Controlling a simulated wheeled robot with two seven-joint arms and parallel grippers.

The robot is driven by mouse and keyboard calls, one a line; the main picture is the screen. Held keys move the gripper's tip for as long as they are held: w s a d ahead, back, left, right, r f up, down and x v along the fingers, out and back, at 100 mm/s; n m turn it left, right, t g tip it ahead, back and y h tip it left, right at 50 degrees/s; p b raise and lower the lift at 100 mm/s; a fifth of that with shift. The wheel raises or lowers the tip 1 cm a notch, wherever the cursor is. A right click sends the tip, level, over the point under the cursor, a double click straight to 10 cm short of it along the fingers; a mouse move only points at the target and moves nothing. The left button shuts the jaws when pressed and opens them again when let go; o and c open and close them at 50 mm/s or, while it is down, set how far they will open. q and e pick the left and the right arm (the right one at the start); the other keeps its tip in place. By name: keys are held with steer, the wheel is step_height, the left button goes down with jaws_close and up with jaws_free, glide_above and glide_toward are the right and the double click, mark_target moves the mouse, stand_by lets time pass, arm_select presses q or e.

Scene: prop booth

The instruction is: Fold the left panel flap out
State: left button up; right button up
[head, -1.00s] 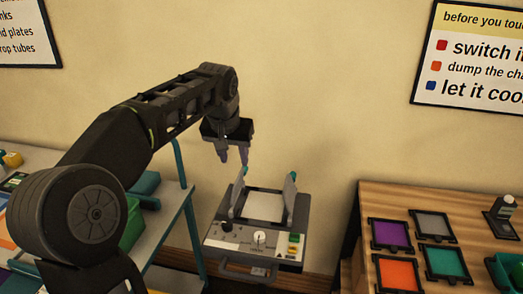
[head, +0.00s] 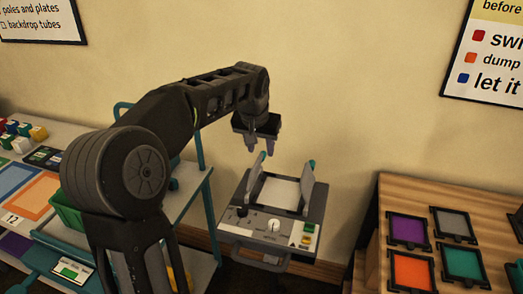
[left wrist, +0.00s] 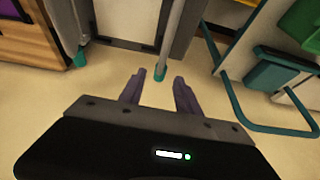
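The grey light unit (head: 264,225) stands with two upright panel flaps on either side of its pale top plate. The left panel flap (head: 254,181) rises at the plate's left edge and has a teal tip. The right flap (head: 307,186) also has a teal tip. My left gripper (head: 260,150) is open, fingers down, just above the left flap's tip. In the left wrist view the left flap (left wrist: 170,35) is nearly edge-on. Its teal tip lies in line with the gap between the fingers (left wrist: 159,88). Contact cannot be told. My right gripper is out of view.
A wooden table (head: 421,191) with framed colour plates stands at the right. A cart (head: 193,208) with teal rails and a green bin (head: 70,213) is at the left. A pale wall is behind the unit. The front of the unit has knobs, buttons and a handle.

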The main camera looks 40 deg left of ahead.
arm_select(q)
steer(key=shift+x, duration=1.35)
jaws_close()
stand_by(0.4)
